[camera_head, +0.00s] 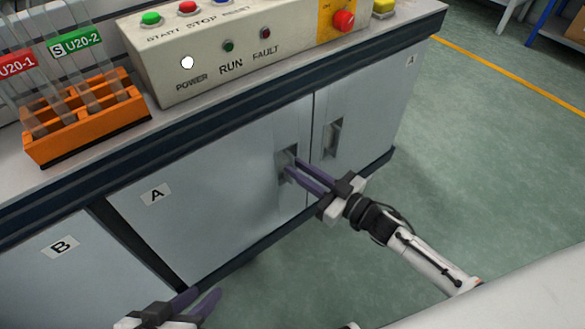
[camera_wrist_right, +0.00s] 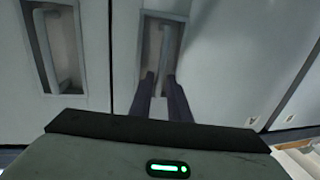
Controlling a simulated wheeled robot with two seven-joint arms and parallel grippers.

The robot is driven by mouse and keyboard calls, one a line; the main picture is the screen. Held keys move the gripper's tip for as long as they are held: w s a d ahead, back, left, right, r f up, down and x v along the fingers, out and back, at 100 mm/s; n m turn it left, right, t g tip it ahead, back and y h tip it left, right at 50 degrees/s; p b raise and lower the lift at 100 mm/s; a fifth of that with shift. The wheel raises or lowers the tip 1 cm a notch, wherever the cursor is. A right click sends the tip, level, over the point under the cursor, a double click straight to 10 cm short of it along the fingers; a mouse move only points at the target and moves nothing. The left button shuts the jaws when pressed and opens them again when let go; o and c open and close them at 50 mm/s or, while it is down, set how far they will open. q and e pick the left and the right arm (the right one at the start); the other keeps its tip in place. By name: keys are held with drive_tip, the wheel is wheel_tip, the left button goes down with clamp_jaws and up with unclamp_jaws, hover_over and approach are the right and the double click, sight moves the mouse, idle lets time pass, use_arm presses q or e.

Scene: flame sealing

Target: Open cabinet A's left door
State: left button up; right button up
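Cabinet A's left door (camera_head: 215,185) is a pale grey panel with an A label (camera_head: 156,193); it looks closed. Its upright handle sits in a recess near the door's right edge, partly hidden by my fingers; the handle (camera_wrist_right: 168,45) shows more clearly in the right wrist view. My right gripper (camera_head: 289,162) is at this handle, its dark fingers spread. In the wrist view the right gripper (camera_wrist_right: 162,82) has one finger on either side of the handle's near end; I cannot tell if they touch it. My left gripper (camera_head: 207,292) is open and empty, low in front of the cabinets.
Cabinet A's right door handle (camera_head: 333,137) is just to the right. The B cabinet (camera_head: 50,275) is at left. On the counter stand an orange tube rack (camera_head: 90,128) and a control box (camera_head: 205,70). The green floor (camera_head: 480,170) at right is clear.

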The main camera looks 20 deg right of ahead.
drive_tip(key=shift+x, duration=1.3)
clamp_jaws()
idle(0.5)
